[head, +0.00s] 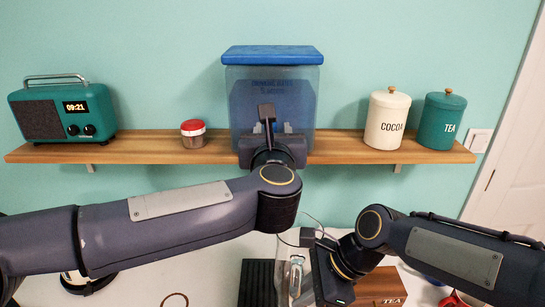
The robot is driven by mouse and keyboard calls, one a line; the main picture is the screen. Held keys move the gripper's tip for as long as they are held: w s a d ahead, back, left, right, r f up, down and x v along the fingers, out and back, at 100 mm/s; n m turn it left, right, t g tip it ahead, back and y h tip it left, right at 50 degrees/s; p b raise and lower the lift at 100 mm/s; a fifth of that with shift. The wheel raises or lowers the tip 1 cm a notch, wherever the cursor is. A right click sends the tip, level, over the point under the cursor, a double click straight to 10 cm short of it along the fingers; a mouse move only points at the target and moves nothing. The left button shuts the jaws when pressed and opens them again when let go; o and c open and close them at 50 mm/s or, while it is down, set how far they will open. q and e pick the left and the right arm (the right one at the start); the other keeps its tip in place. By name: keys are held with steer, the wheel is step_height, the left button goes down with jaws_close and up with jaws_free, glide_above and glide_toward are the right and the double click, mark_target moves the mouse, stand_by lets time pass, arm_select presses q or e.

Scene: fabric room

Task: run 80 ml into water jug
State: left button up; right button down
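A blue-tinted water dispenser (240,100) with a blue lid stands on the wooden shelf. My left gripper (268,128) is at the lower front of the dispenser and hides its tap; its fingers are too covered to tell open from shut. My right gripper (312,248) is against the jug's right side, where the handle would be. Its grasp is hidden, and the water level is not readable.
The shelf (350,147) also bears a teal radio (65,110), a red-lidded jar (193,134), a cocoa canister (388,118) and a tea canister (441,120). A wooden tea box (385,285) is right of my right gripper. The black mat (257,283) lies on the white counter.

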arm_select(q)
steer(key=shift+w, duration=1.65)
jaws_close()
